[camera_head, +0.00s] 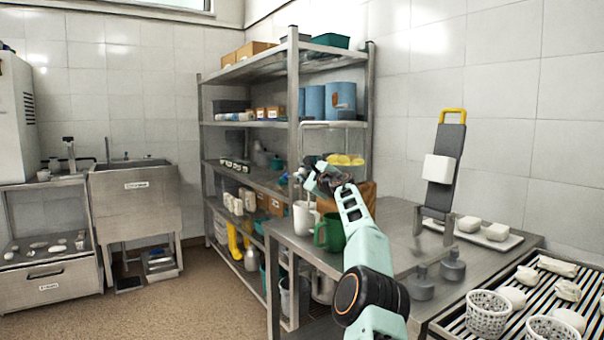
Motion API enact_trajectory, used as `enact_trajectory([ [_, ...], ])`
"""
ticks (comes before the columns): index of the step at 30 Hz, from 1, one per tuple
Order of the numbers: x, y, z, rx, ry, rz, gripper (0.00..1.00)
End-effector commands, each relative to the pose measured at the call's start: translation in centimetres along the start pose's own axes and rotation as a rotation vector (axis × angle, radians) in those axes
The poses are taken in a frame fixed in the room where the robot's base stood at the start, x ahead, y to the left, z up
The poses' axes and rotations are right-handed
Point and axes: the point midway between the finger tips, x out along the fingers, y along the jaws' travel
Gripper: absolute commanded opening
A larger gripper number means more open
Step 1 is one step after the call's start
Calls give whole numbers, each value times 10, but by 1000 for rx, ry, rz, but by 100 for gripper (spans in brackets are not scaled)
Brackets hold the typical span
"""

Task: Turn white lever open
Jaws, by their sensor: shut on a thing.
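My gripper (312,178) is at the end of my teal and black arm, in front of a clear box-shaped container with a pale rim (333,124) and yellow pieces inside. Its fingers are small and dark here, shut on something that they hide. I cannot make out a white lever clearly; if it is at the fingers, they and the wrist cover it.
The metal table (395,246) has free room right of my arm. Perforated baskets (487,313) are at right. Loaded metal shelves (293,95) stand left.

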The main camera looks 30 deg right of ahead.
Motion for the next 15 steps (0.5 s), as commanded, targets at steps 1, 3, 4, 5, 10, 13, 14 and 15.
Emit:
enact_trajectory([
  [1,0,3,-3,4,1,6,0],
  [3,0,4,-3,4,2,6,0],
  [4,0,4,-3,4,2,6,0],
  [5,0,4,-3,4,2,6,0],
  [10,0,4,-3,3,2,6,26],
  [13,0,3,-3,2,2,5,37],
  [14,0,3,-3,2,2,4,38],
  [15,0,2,-2,2,2,4,38],
])
